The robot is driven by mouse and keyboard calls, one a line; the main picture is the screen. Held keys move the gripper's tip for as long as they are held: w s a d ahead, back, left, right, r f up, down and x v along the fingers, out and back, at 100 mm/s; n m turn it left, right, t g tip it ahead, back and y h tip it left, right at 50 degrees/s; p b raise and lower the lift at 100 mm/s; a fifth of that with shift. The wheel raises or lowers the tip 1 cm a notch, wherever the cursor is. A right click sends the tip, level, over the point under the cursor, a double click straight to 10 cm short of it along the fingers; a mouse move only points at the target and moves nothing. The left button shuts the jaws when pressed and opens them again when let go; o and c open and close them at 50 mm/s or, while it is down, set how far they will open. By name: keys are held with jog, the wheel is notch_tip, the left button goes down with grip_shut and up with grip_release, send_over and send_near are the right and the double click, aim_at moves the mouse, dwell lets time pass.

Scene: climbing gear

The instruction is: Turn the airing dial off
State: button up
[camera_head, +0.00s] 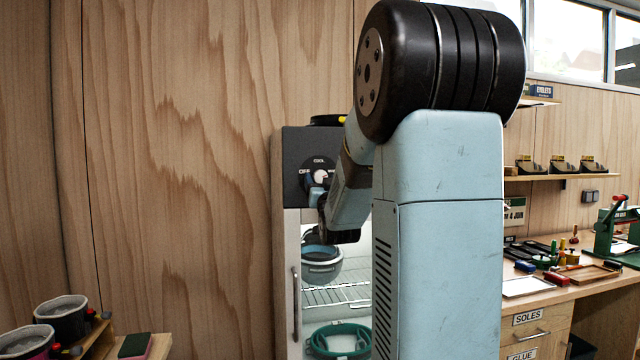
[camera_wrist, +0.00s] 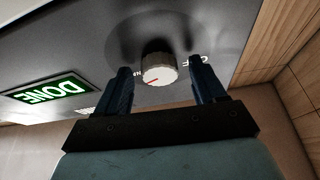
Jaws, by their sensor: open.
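The airing dial (camera_head: 320,176) is a round pale knob on the dark top panel of the cabinet. In the head view "OFF" is printed to its left and "COOL" above it. In the wrist view the dial (camera_wrist: 160,71) shows a red mark on its face, pointing to the lower left, away from the "OFF" print on the right. My gripper (camera_wrist: 160,66) is open, with one dark finger on each side of the dial and gaps between. In the head view my gripper (camera_head: 317,190) is at the panel, partly covering the dial's lower edge.
The cabinet (camera_head: 278,240) has a vertical handle, wire shelves, a grey-blue bowl-like item (camera_head: 322,268) and a green coiled item (camera_head: 340,338). A green "DONE" sign (camera_wrist: 45,91) shows on the panel. A workbench (camera_head: 560,292) stands right; dark cups (camera_head: 62,320) stand lower left.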

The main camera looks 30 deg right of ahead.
jog(key=c, duration=1.1)
jog(key=shift+o, duration=0.2)
